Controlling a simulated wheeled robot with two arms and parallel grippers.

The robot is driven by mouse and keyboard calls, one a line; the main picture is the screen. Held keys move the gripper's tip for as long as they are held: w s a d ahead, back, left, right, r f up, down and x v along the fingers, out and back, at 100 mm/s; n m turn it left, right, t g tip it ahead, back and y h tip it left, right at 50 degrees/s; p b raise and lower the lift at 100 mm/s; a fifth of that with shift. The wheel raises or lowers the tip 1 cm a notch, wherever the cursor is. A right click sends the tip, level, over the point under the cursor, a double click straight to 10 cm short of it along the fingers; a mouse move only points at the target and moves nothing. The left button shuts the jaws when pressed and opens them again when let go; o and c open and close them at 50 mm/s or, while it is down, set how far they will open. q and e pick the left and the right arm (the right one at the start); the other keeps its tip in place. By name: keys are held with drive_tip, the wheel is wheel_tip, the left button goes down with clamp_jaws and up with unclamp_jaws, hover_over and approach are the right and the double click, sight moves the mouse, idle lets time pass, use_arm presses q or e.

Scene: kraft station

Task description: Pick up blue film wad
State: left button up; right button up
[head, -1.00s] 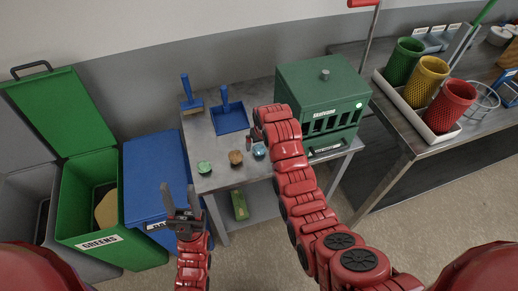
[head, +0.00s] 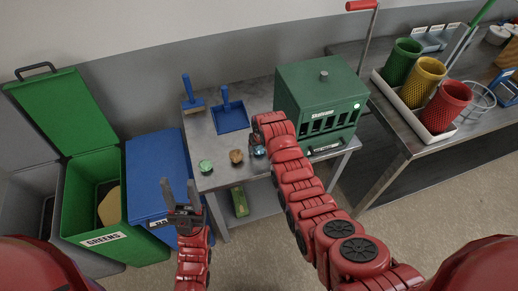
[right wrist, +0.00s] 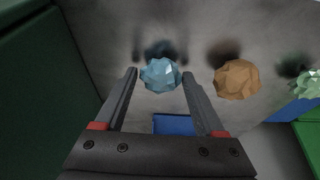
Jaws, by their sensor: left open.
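The blue film wad (head: 259,152) lies on the metal table near its front edge, right of the brown wad (head: 237,156) and the green wad (head: 206,166). In the right wrist view the blue wad (right wrist: 160,75) sits between the tips of my open right gripper (right wrist: 160,78), with a gap to each finger. In the head view my right gripper (head: 257,140) is largely hidden by its own arm, close to the blue wad. My left gripper (head: 182,192) is open and empty, in front of the blue bin.
A green slotted box (head: 322,95) stands on the table right of the wads. The open green bin (head: 92,205) and the blue bin (head: 155,180) stand left of the table.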

drive_tip(key=c, duration=0.9)
drive_tip(key=shift+r, duration=0.1)
